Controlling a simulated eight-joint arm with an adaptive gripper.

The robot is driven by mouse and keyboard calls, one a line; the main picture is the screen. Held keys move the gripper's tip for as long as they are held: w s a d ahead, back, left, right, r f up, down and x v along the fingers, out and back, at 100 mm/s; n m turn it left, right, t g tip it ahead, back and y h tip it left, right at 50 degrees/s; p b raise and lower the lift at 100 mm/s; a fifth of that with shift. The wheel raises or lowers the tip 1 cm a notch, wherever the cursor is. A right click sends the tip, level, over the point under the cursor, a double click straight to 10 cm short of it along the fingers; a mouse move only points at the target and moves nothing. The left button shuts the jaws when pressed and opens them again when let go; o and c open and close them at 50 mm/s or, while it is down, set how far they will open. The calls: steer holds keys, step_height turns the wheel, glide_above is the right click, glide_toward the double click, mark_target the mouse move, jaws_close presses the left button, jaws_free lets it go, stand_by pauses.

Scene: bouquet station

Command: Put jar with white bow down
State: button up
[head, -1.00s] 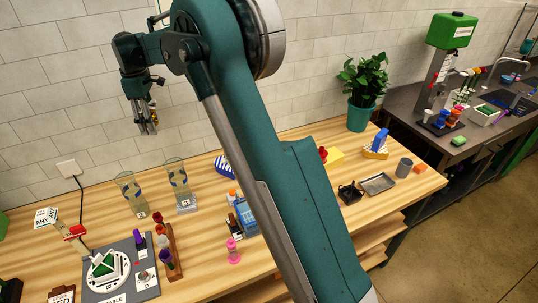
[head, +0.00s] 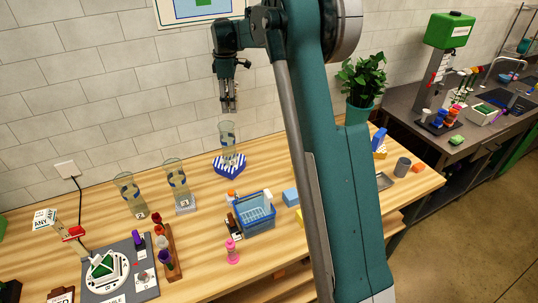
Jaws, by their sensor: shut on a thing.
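My gripper (head: 229,110) hangs in front of the wall with its fingers pointing down. No white bow can be made out.
A blue basket (head: 256,218) stands in front of the striped holder, with a light blue block (head: 290,197) beside it. A pink item (head: 232,253) stands in front. A wooden rack (head: 169,245) and a grey board (head: 118,275) lie left. A plant (head: 361,85) stands right.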

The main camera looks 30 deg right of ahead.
glide_above(269, 153)
step_height(269, 153, down, 18)
steer(key=shift+a, duration=0.1)
stand_by(0.3)
steer(key=shift+s+f, duration=0.1)
steer(key=shift+f, duration=3.05)
steer(key=shift+f, duration=1.85)
steer(key=shift+f, duration=0.2)
